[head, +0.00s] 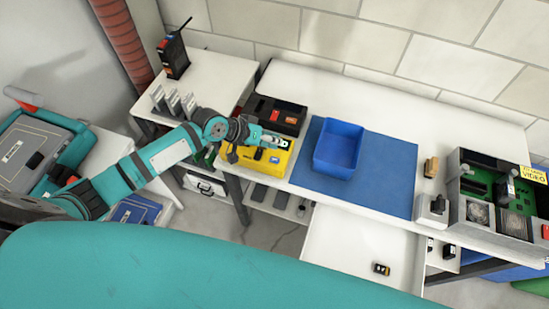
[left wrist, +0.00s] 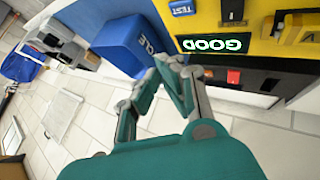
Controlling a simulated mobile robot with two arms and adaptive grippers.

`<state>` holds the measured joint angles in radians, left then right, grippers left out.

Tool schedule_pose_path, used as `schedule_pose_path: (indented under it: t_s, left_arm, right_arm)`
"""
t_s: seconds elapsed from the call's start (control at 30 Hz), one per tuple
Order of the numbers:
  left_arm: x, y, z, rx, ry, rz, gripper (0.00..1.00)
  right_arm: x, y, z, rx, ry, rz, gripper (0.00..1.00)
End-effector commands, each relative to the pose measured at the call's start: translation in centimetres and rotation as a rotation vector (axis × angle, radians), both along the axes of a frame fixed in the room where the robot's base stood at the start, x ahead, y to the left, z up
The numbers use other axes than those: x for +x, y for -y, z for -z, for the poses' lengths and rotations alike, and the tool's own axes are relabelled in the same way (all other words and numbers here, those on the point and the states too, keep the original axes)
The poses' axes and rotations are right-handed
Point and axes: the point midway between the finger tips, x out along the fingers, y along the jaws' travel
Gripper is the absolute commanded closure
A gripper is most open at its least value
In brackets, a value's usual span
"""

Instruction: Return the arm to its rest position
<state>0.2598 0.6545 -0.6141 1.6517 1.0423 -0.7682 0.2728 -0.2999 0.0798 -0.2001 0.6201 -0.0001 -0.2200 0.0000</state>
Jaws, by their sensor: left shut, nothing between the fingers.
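My left arm (head: 165,152) is teal and grey and reaches in from the left over the workbench. Its gripper (head: 277,141) is above the yellow tester box (head: 275,171), near the box's back edge. In the left wrist view the gripper (left wrist: 178,70) has its fingertips together, with nothing between them. The tester (left wrist: 262,45) shows there with a lit green GOOD display (left wrist: 216,44) and a TEST button (left wrist: 181,8). I cannot tell how far the fingertips are from the tester. My right gripper is not in view.
A blue bin (head: 338,148) stands on a blue mat (head: 388,178) right of the tester. An open drawer (head: 335,250) holds a small dark item (head: 381,269). A radio (head: 173,55) stands on the left table.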

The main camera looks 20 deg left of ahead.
Motion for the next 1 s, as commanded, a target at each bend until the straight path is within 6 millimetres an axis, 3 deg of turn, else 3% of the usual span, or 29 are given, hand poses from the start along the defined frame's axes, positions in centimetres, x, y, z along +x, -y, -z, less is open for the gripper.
schedule_pose_path:
  t_s: [0.37,0.47,0.6,0.7,1.0]
  left_arm:
    - [-0.1,0.1,0.0,0.0,0.0,0.002,1.0]
    - [-1.5,1.3,0.4,0.011,-0.003,0.033,1.0]
    - [-7.2,4.9,0.8,0.081,0.006,0.141,1.0]
    - [-11.6,5.7,0.4,0.177,0.017,0.18,1.0]
    - [-19.0,1.2,-1.2,0.417,-0.041,0.109,1.0]
  right_arm:
    - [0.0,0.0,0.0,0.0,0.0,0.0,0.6]
    - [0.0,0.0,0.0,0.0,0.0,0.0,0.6]
    - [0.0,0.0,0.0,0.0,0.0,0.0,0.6]
    - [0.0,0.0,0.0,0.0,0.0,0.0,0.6]
    - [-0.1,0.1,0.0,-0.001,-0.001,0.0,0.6]
